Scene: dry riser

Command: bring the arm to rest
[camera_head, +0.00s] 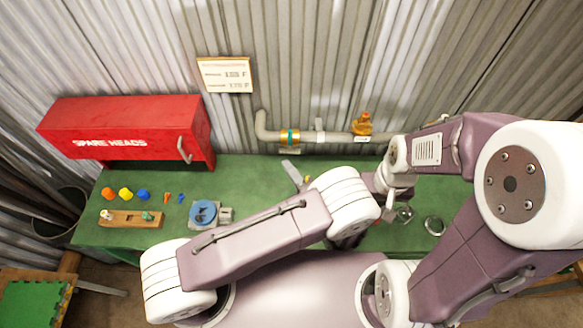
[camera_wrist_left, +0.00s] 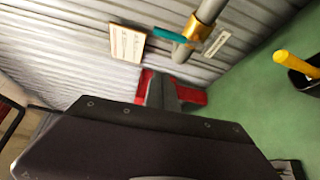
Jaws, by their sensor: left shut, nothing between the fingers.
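My left arm (camera_head: 262,228) comes in from the left and reaches over the green bench toward the middle of the head view. In the left wrist view my left gripper (camera_wrist_left: 172,92) shows its fingers closed together, with nothing between them. Behind it lie the wall and the bench edge, and it appears clear of both. In the head view its fingers are mostly hidden by my own white wrist joint. My right arm (camera_head: 440,145) comes in from the right, bent over the bench. Its wrist is close beside the left one, and its fingers cannot be made out.
A red cabinet (camera_head: 125,128) stands on the bench (camera_head: 262,178). A pipe (camera_head: 338,137) with an orange valve (camera_head: 362,122) runs along the corrugated wall below a sign (camera_head: 226,75). A ring (camera_head: 434,225) lies at right.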

